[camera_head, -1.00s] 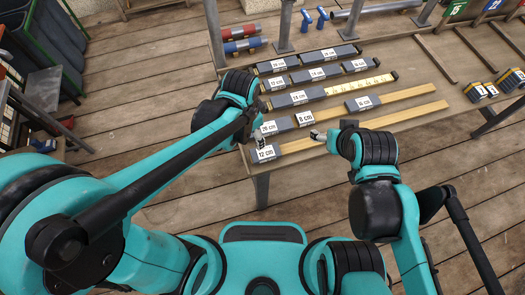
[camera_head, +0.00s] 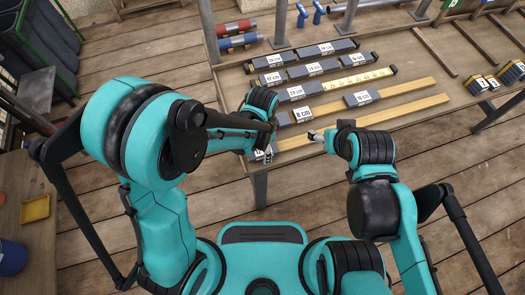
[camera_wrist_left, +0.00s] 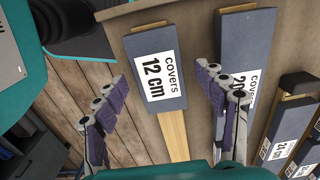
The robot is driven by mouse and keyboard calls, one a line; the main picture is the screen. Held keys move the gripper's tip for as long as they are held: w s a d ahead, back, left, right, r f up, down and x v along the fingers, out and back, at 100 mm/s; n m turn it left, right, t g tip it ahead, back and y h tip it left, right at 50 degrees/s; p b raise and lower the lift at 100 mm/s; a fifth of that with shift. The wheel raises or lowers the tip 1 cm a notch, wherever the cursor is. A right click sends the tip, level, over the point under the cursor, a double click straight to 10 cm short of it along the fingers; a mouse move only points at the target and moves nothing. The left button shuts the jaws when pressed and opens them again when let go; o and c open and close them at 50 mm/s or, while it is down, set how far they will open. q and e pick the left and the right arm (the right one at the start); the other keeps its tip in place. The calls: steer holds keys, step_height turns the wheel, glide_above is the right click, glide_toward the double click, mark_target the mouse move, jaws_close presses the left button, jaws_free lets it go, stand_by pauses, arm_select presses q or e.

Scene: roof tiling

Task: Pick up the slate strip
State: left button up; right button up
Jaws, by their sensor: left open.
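A dark grey slate strip labelled "covers 12 cm" (camera_wrist_left: 157,77) lies on a wooden batten at the bench edge. In the head view it (camera_head: 262,155) is largely hidden by my left arm. My left gripper (camera_wrist_left: 166,92) is open, with one finger on each side of this strip in the wrist view; contact cannot be told. In the head view my left gripper (camera_head: 266,152) is at the bench's near left corner. A second slate strip, labelled "20" (camera_wrist_left: 240,55), lies right of it. My right gripper (camera_head: 317,136) is over the near batten; its jaws are too small to judge.
More labelled slate strips (camera_head: 313,69) lie in rows on the bench (camera_head: 420,67). A yellow measuring strip (camera_head: 355,80) lies among them. A yellow tray (camera_head: 36,208) is at the far left.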

arm_select(q)
steer(key=shift+r, duration=0.1)
jaws_close()
